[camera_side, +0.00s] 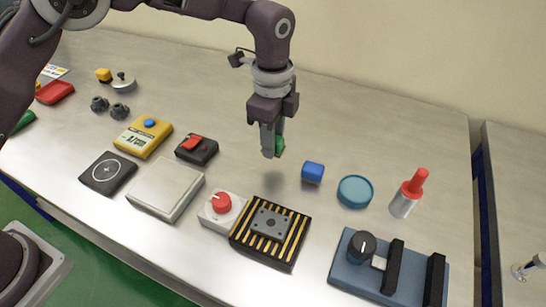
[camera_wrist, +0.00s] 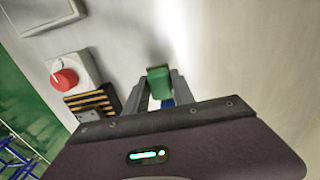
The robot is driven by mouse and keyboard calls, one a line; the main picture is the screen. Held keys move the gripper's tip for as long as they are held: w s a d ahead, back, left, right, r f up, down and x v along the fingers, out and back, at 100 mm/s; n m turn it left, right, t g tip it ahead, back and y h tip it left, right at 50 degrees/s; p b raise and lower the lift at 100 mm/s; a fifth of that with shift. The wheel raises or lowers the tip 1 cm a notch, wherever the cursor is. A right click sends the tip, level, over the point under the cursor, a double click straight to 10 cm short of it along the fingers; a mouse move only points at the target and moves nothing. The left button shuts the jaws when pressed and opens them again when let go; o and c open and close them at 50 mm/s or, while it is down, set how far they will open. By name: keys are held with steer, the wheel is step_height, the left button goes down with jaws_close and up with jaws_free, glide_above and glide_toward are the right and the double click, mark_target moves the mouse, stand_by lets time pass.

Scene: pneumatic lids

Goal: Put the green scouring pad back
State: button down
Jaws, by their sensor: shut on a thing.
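My gripper (camera_side: 270,151) is shut on a small green block-shaped pad (camera_side: 279,146) and holds it above the table, left of and behind the blue cube (camera_side: 313,172). In the wrist view the green pad (camera_wrist: 159,82) sits between the two fingers of my gripper (camera_wrist: 160,88). The fingers hide part of the pad in the side view. Another green thing (camera_side: 22,123) lies at the far left edge of the table, partly hidden by my arm.
A black-and-yellow striped block (camera_side: 271,234), a red-knobbed white box (camera_side: 222,211), a round blue lid (camera_side: 355,191) and a red-handled tool (camera_side: 408,194) stand in front and to the right. A grey-white box (camera_side: 166,188) and yellow meter (camera_side: 143,137) are left. The table behind is clear.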

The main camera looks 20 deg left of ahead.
mark_target(273, 166)
step_height(273, 166, down, 5)
steer(key=shift+r, duration=0.1)
steer(key=c, duration=1.1)
jaws_free()
steer(key=shift+o, duration=0.2)
step_height(273, 166, up, 12)
